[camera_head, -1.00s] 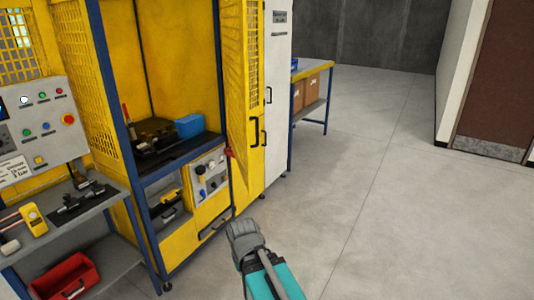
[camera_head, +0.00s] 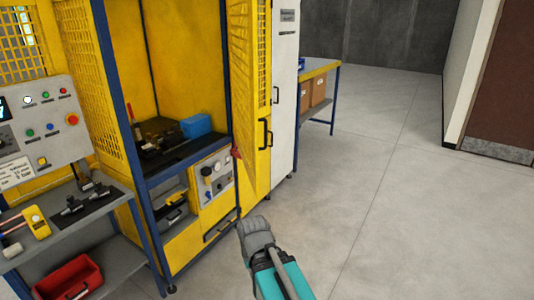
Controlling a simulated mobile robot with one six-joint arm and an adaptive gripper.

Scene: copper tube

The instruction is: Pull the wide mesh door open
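The wide mesh door (camera_head: 263,60) is yellow, with a mesh upper part and a solid lower part. It stands swung out from the right side of the yellow cabinet, seen nearly edge-on, and the cabinet's inside shows. A dark handle (camera_head: 267,135) sits on the door's face. My arm reaches in from the bottom, with a grey wrist part (camera_head: 256,233) at its far end, below and apart from the door in the picture. My gripper's fingers do not show, so I cannot see whether they are open.
Inside the cabinet are a black shelf with a blue box (camera_head: 197,125) and a control panel (camera_head: 213,178). A grey bench (camera_head: 112,232) with a red bin (camera_head: 75,278) stands at left. A white cabinet (camera_head: 284,95) stands behind the door. The floor at right is clear.

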